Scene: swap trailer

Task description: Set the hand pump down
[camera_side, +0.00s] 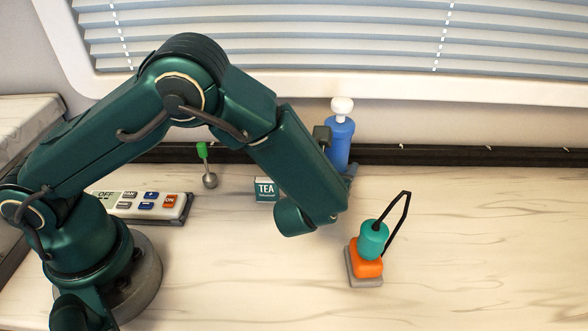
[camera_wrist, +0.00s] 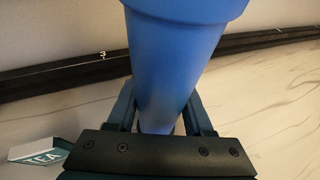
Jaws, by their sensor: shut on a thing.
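The blue hand pump (camera_side: 340,141) with a white knob on top stands upright near the back of the counter in the side view. My gripper (camera_side: 347,174) is shut on its lower part. The arm hides much of the pump's lower end, so I cannot tell whether it touches the counter. In the wrist view the blue pump body (camera_wrist: 172,65) fills the middle, between the two fingers of my gripper (camera_wrist: 160,115). Its bottom is hidden behind the gripper.
A TEA box (camera_side: 266,190) and a green-topped utensil (camera_side: 203,165) stand left of the pump. A remote panel (camera_side: 150,205) lies farther left. A teal and orange device with a black handle (camera_side: 368,258) stands front right. The counter's right side (camera_side: 500,240) is clear.

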